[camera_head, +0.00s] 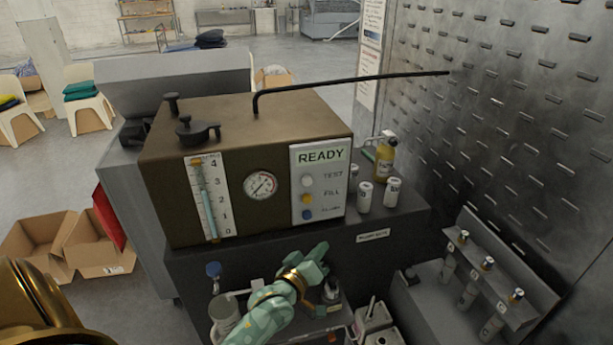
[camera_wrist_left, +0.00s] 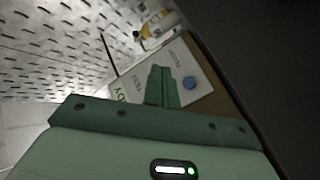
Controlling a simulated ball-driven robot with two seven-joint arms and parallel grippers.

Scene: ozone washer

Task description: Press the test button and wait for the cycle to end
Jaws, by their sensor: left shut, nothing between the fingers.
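The brown washer box (camera_head: 240,140) stands on a dark bench. Its white control panel (camera_head: 319,184) reads READY at the top. Below are the white test button (camera_head: 307,181) beside the word TEST, a yellow button (camera_head: 307,198) beside FILL and a blue button (camera_head: 306,214) with an unclear label. My left gripper (camera_head: 322,250) is shut and empty, below the panel and apart from it in the head view. In the left wrist view my shut fingers (camera_wrist_left: 160,75) overlap the panel (camera_wrist_left: 185,55), beside the blue button (camera_wrist_left: 189,83); the white and yellow buttons are hidden. My right gripper is out of view.
A gauge (camera_head: 261,185) and a level tube (camera_head: 208,200) are on the box front. White canisters (camera_head: 364,197) and a yellow bottle (camera_head: 384,158) stand right of the box. Bottles in a rack (camera_head: 488,275) sit lower right, near a slotted metal wall (camera_head: 500,100).

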